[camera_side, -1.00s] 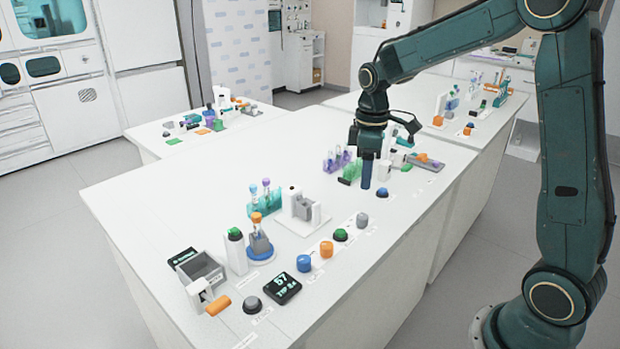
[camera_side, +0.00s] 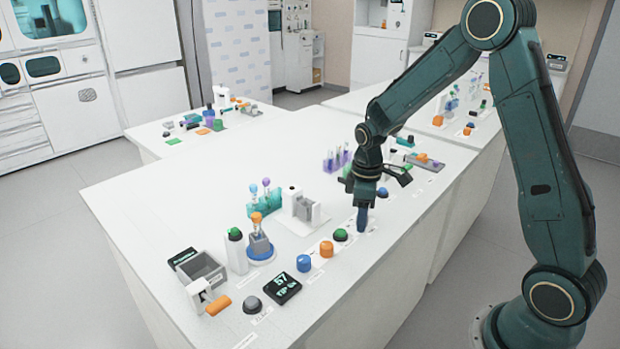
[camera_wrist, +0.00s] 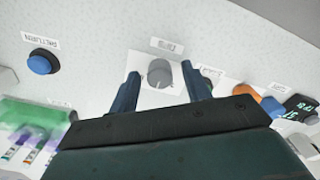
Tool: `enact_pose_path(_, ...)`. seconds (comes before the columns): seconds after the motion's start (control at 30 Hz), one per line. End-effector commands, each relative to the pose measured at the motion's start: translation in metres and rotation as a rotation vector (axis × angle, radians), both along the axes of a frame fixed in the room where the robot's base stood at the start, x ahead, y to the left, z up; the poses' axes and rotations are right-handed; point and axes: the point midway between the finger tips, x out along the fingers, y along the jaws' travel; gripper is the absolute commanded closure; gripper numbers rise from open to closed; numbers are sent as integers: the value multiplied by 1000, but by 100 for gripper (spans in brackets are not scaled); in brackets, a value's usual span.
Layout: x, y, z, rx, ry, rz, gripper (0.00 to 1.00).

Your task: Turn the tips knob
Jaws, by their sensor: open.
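The tips knob (camera_wrist: 160,73) is a small round grey knob on a white plate, with a label beside it that appears to read TIPS upside down. In the wrist view it lies between the two blue fingers of my gripper (camera_wrist: 161,70), with a gap on each side. In the side view my gripper (camera_side: 361,222) points straight down near the table's right edge, and its fingers hide the knob. The jaws are open and hold nothing. I cannot tell how far the fingertips are above the plate.
A green button (camera_side: 340,235), an orange knob (camera_side: 326,249) and a blue knob (camera_side: 304,263) line the edge near my gripper. A blue RETURN button (camera_wrist: 41,62) is on the other side. A dark display (camera_side: 281,288) stands farther along.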

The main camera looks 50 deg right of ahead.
Motion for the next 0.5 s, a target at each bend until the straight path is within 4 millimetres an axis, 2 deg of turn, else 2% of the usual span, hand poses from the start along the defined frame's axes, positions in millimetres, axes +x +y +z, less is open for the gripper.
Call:
enact_pose_path(0.27,0,0,-1,0,0,0,54)
enact_pose_path(0.4,0,0,-1,0,0,0,81)
enact_pose_path(0.5,0,0,0,0,-1,0,97)
